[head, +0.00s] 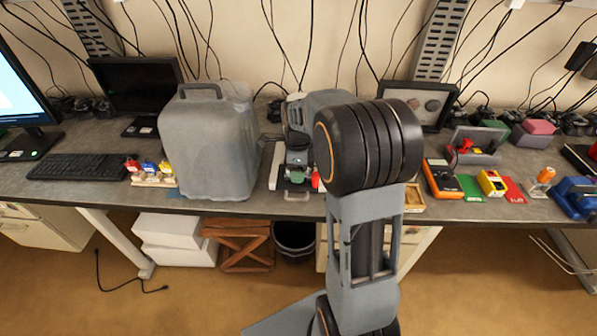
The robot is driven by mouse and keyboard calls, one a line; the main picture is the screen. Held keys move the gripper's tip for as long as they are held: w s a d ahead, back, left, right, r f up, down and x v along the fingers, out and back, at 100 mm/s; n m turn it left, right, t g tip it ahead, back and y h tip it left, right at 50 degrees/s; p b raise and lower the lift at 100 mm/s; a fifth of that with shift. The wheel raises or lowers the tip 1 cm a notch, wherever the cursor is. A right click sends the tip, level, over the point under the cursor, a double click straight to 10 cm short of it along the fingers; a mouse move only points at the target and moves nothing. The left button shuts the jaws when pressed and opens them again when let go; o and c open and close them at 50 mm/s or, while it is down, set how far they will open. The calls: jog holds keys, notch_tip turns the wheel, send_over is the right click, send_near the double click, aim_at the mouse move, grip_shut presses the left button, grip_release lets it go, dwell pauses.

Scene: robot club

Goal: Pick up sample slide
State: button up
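I cannot clearly make out a sample slide in the head view. A grey and black instrument that looks like a microscope (297,145) stands on the bench, partly hidden behind my arm. A small green piece (297,174) shows at its stage; whether this is a slide I cannot tell. A small wooden tray (414,199) lies at the bench's front edge just right of my arm, partly covered by it. My arm rises in front of the bench, and its gripper is not visible.
A large grey covered case (210,145) stands left of the instrument. An orange meter (442,179), a yellow device (491,183) and a blue vise (575,195) stand to the right. A keyboard (80,167) lies left. A black bin (294,239) is under the bench (345,207).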

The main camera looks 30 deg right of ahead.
jog(key=c, duration=0.9)
jog(key=shift+r, duration=0.2)
